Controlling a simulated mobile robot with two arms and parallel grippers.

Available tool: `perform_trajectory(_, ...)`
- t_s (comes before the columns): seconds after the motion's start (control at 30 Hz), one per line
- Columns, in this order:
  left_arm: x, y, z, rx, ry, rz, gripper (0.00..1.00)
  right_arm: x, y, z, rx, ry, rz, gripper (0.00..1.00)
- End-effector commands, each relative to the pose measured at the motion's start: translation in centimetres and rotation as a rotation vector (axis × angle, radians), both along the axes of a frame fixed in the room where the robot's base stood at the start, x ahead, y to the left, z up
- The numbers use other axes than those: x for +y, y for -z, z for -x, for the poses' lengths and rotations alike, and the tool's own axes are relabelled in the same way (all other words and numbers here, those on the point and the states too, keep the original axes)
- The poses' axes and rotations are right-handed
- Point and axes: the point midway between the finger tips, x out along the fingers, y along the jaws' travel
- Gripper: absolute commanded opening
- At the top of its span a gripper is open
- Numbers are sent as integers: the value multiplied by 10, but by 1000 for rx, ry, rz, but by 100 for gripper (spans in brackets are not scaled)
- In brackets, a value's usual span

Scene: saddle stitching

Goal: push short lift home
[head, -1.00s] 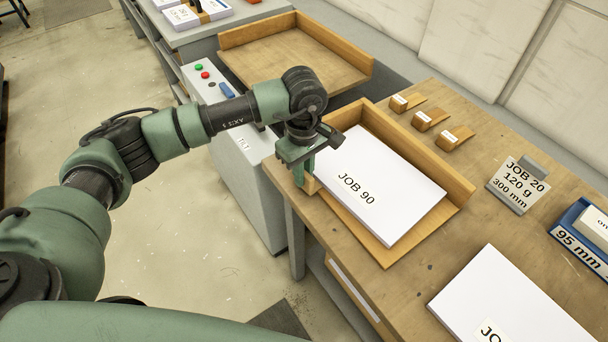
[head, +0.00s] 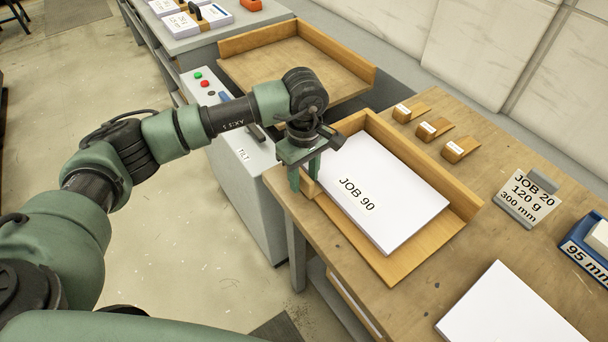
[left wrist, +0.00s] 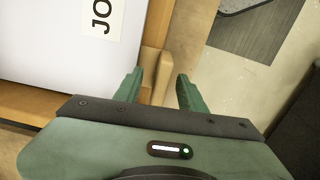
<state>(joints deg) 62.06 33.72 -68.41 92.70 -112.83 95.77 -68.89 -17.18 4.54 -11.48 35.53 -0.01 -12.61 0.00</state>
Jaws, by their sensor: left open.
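A white paper stack labelled JOB 90 (head: 385,195) lies flat in an open-fronted wooden tray (head: 468,196) on the bench. A strip of bare tray floor shows along its front and right sides. My left gripper (head: 304,180) points down at the tray's left front corner, beside the stack, with its two fingers apart. In the left wrist view the open fingers (left wrist: 160,90) have the end of a wooden tray wall (left wrist: 153,75) between or beneath them; contact is unclear. The stack (left wrist: 60,40) lies to the left of the fingers there. My right gripper is not in view.
Another paper stack (head: 510,310) lies at the front right, near a blue box (head: 585,250). An empty wooden tray (head: 300,60) is at the back left, beside a grey cabinet with buttons (head: 205,83).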

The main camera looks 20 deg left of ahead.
Motion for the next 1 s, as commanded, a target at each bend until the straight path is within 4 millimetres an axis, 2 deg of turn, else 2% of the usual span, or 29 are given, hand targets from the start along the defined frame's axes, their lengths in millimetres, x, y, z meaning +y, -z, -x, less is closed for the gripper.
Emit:
perform_trajectory(0.17, 0, -11, -1, -3, 1, 1, 40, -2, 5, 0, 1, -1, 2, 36)
perform_trajectory(0.4, 0, -51, -1, -4, 1, 0, 40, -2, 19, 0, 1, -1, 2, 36)
perform_trajectory(0.6, 0, -74, -1, -1, -1, 0, 40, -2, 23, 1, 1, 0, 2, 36)
perform_trajectory(1.0, 0, -78, 0, 0, 0, 0, 40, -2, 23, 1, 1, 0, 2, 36)
